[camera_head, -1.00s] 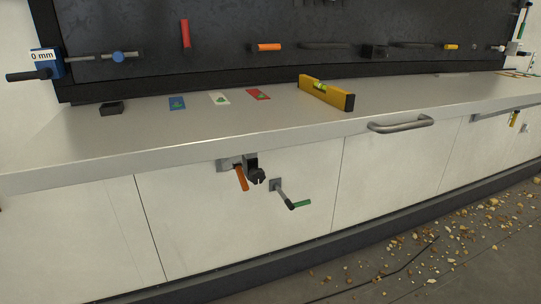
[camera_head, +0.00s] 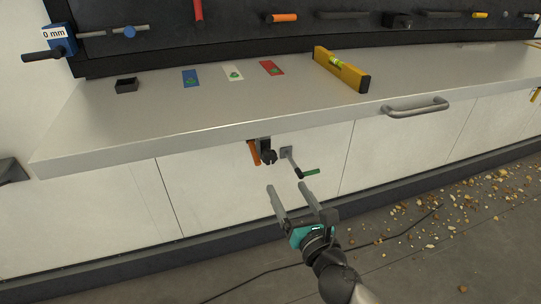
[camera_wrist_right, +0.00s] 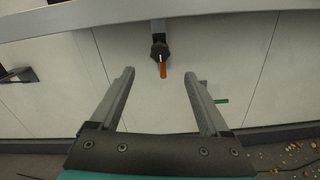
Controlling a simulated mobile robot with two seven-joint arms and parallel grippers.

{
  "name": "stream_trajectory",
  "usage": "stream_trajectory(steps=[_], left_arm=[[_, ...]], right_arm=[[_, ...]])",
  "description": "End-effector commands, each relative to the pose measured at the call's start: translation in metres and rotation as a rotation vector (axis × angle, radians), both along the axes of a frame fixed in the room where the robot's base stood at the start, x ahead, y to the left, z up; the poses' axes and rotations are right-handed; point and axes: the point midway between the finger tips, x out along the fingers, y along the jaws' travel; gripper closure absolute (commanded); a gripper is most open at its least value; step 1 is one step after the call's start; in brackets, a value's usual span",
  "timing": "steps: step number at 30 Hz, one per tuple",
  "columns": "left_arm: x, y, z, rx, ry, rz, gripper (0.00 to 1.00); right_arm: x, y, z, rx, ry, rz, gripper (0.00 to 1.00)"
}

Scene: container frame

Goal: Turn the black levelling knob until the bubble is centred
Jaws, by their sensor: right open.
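The black knob (camera_head: 268,156) sits under the worktop's front edge, beside an orange handle (camera_head: 254,152). In the right wrist view the knob (camera_wrist_right: 159,51) shows ahead, between and beyond the fingers, with the orange handle (camera_wrist_right: 163,71) below it. My right gripper (camera_head: 286,187) is open and empty, in front of the cabinet, below and apart from the knob. Its fingers also show in the right wrist view (camera_wrist_right: 159,73). A yellow spirit level (camera_head: 349,74) stands on the worktop with a green vial (camera_head: 335,61); the bubble's position is too small to tell. My left gripper is out of view.
A green-tipped crank (camera_head: 309,172) sticks out just right of the knob. A small black box (camera_head: 126,86) and blue, white and red cards lie on the worktop (camera_head: 190,120). Debris litters the floor at right.

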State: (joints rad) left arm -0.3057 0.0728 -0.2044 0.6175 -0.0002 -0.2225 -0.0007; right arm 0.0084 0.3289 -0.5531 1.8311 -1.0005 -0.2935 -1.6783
Motion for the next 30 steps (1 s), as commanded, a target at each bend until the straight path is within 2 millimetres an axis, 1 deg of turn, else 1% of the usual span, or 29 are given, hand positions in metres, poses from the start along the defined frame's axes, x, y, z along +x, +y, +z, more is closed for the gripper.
stream_trajectory(steps=[1,9,18,24,30], left_arm=[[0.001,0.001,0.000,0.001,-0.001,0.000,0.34],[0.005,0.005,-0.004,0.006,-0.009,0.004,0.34],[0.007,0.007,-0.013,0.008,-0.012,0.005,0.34],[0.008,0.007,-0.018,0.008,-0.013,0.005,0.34],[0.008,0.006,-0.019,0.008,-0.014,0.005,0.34]], right_arm=[[0.009,0.003,0.001,0.003,-0.001,0.000,0.20],[0.053,0.018,0.001,0.003,-0.001,0.000,0.20],[0.098,0.033,-0.001,0.004,0.000,0.000,0.20],[0.117,0.038,-0.001,0.004,0.003,0.000,0.20],[0.124,0.041,0.000,0.005,0.003,0.000,0.20]])
